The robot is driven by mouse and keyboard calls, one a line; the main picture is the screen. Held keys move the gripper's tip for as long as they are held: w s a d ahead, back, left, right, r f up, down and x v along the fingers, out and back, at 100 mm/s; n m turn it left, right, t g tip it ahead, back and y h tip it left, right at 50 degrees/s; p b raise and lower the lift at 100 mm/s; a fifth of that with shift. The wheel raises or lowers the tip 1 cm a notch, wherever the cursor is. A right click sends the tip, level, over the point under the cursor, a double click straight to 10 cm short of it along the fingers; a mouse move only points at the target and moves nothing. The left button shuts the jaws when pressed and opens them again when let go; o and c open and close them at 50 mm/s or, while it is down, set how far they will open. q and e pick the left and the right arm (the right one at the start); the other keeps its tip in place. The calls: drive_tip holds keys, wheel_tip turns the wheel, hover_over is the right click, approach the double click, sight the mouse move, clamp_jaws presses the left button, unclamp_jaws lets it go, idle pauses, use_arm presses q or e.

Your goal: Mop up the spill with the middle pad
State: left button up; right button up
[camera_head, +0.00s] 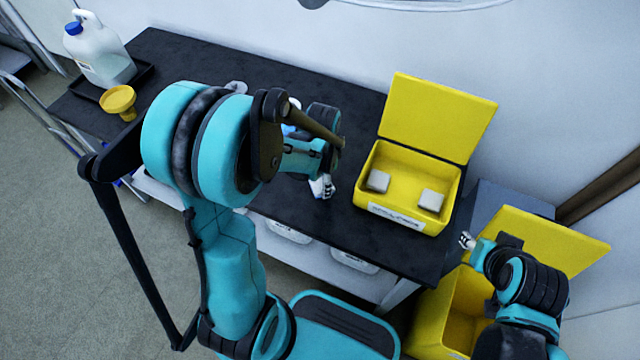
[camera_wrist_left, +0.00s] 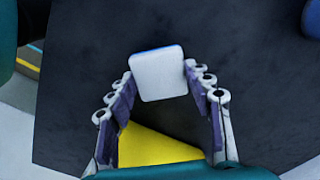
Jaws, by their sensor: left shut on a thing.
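My left gripper (camera_head: 323,187) is over the dark bench, left of the yellow box (camera_head: 405,189). In the left wrist view it is shut on the middle pad (camera_wrist_left: 157,74), a pale square pad with a blue edge, held between the fingertips. The open box holds two grey-white pads, one at the left (camera_head: 378,181) and one at the right (camera_head: 431,201), with a bare space between them. I cannot make out the spill; my left arm hides part of the bench. My right gripper (camera_head: 467,241) is near the bench's right end, too small to read its fingers.
A yellow bin (camera_head: 447,310) with a raised lid stands on the floor at the bench's right end, partly behind my right arm. A jug with a blue cap (camera_head: 97,52) and a yellow funnel (camera_head: 118,101) are at the bench's left end. White containers sit below the bench (camera_head: 385,125).

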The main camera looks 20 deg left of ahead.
use_arm(q)
drive_tip(key=shift+s, duration=0.15)
drive_tip(key=shift+s, duration=0.9)
drive_tip(key=shift+r, duration=0.1)
idle(0.4)
wheel_tip(320, 180, up, 7)
drive_tip(key=p, duration=0.5)
drive_tip(key=shift+p, duration=0.35)
